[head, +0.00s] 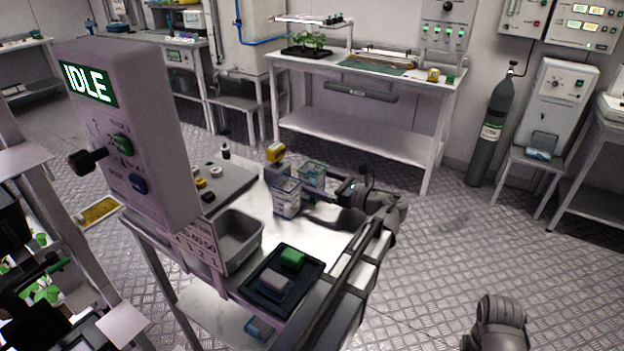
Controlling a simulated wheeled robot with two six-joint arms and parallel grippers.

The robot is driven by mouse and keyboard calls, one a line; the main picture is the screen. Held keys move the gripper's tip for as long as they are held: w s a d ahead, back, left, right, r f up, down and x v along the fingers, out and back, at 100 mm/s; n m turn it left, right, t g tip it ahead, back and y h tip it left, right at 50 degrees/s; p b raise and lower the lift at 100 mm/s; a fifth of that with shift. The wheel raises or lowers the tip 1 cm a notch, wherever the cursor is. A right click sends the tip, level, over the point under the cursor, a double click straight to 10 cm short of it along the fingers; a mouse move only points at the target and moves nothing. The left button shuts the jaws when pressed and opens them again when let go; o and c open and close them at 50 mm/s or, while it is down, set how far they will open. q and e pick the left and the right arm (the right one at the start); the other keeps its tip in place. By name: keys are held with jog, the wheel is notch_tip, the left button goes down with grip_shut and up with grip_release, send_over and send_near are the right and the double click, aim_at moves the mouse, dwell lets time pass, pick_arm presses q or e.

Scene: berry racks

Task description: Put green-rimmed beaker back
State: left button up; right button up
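A clear beaker with a green rim (312,173) stands on or just above the white bench top at its back right. My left gripper (318,192) reaches in from the right side of the bench, with its fingers at the lower part of this beaker. The fingers are small and partly hidden, so I cannot tell whether they are closed on it. A second clear container with a pale label (286,198) stands just in front and to the left, close to the fingertips. My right gripper is out of view; only a part of my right arm shows at the bottom right.
A yellow-topped device (276,153) stands behind the containers. A grey plate (222,184) with small items, an empty grey bin (238,240) and a black tray (262,298) with green and grey blocks occupy the bench. A panel reading IDLE (130,140) rises at the left.

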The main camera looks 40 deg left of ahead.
pick_arm(q)
jog(key=d, duration=0.3)
jog(key=w+d, duration=0.1)
jog(key=d, duration=0.7)
jog(key=shift+w+d, duration=0.1)
jog(key=shift+w, duration=0.05)
